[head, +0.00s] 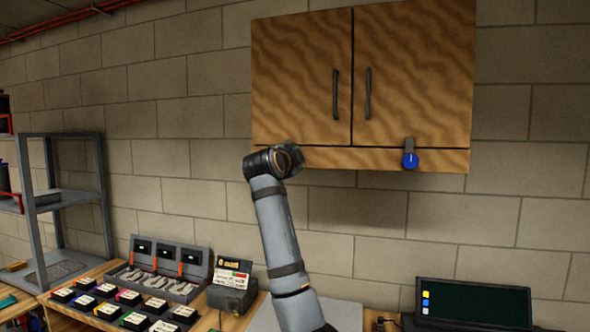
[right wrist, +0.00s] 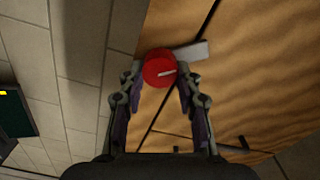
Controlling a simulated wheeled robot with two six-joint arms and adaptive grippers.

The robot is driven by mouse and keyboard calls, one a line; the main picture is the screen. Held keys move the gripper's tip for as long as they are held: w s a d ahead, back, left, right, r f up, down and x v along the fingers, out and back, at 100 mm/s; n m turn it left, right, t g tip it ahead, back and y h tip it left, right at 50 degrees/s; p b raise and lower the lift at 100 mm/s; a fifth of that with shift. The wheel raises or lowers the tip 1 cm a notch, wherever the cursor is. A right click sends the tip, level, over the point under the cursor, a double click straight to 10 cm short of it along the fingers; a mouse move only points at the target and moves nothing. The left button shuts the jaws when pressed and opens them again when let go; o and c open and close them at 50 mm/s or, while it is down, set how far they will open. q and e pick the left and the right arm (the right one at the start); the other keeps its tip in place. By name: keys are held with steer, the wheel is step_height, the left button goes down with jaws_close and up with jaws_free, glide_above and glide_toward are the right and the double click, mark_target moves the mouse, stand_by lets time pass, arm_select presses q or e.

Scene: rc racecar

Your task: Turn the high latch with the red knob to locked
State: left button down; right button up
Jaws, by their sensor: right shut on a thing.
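The red knob (right wrist: 160,68) sits on the cabinet's lower wooden strip in the right wrist view. Its white mark points right, roughly in line with a pale grey latch bar (right wrist: 193,52). The bar sticks out from behind the knob across the dark seam onto the door. My right gripper (right wrist: 160,77) is shut on the red knob, one finger on each side. In the head view my right arm's wrist hides the red knob and its latch. My left gripper is in neither view.
The wooden wall cabinet (head: 300,60) has two shut doors with dark handles. A blue knob (head: 410,160) with an upright grey latch is at its lower right. Below are a bench with trays, a card terminal (head: 232,285) and a dark monitor (head: 470,302).

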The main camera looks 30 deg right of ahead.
steer(key=shift+f+m+b, duration=0.2)
steer(key=shift+m+b, duration=1.3)
steer(key=shift+m, duration=2.2)
steer(key=o, duration=1.2)
steer(key=shift+c, duration=0.2)
